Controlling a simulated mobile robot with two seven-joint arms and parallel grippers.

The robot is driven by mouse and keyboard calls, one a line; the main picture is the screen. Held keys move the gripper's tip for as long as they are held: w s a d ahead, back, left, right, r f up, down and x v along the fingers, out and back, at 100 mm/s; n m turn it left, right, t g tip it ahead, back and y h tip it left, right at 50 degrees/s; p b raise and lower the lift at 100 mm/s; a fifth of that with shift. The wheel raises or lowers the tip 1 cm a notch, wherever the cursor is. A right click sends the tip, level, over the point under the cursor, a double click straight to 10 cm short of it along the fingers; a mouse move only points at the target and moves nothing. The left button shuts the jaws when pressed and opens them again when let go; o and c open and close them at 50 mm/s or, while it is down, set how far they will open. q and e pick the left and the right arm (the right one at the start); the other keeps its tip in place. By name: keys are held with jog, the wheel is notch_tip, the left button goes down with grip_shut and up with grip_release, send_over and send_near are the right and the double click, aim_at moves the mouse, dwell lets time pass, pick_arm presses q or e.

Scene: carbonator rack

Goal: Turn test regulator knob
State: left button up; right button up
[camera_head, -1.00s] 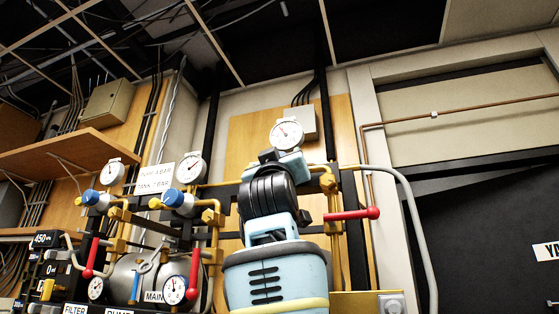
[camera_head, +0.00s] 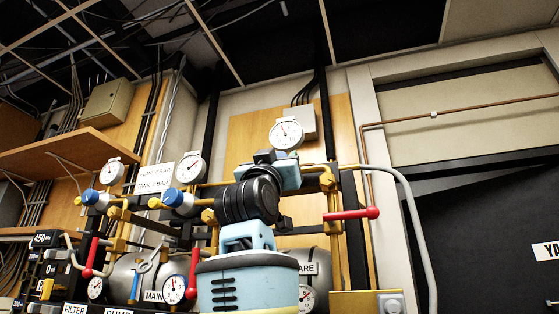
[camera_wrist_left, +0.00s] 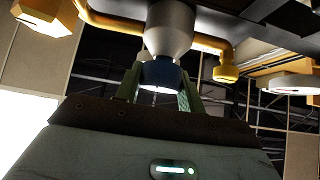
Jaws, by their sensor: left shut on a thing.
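The test regulator has a silver body (camera_wrist_left: 170,28) with a dark blue knob (camera_wrist_left: 160,76) at its lower end, both in the left wrist view. My left gripper (camera_wrist_left: 157,92) has one finger on each side of the knob and is shut on it. In the head view my left wrist (camera_head: 283,172) is in front of this regulator and hides the knob and the fingertips. A round white gauge (camera_head: 286,134) stands just above the wrist. My right gripper is in neither view.
Two other regulators with blue knobs (camera_head: 95,197) (camera_head: 181,200) stand to the left under white gauges. A red lever (camera_head: 350,214) sticks out close to the right of my wrist. Brass pipes (camera_head: 334,225) surround the regulator. A curved grey hose (camera_head: 405,190) runs down further right.

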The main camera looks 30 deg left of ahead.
pick_arm(q)
jog(key=shift+s+m, duration=0.1)
jog(key=shift+m, duration=0.3)
jog(key=o, duration=1)
jog(key=shift+c, duration=0.2)
jog(key=b+v, duration=0.1)
jog(key=v, duration=0.6)
jog(key=shift+s+f, duration=0.25)
jog(key=shift+f, duration=0.1)
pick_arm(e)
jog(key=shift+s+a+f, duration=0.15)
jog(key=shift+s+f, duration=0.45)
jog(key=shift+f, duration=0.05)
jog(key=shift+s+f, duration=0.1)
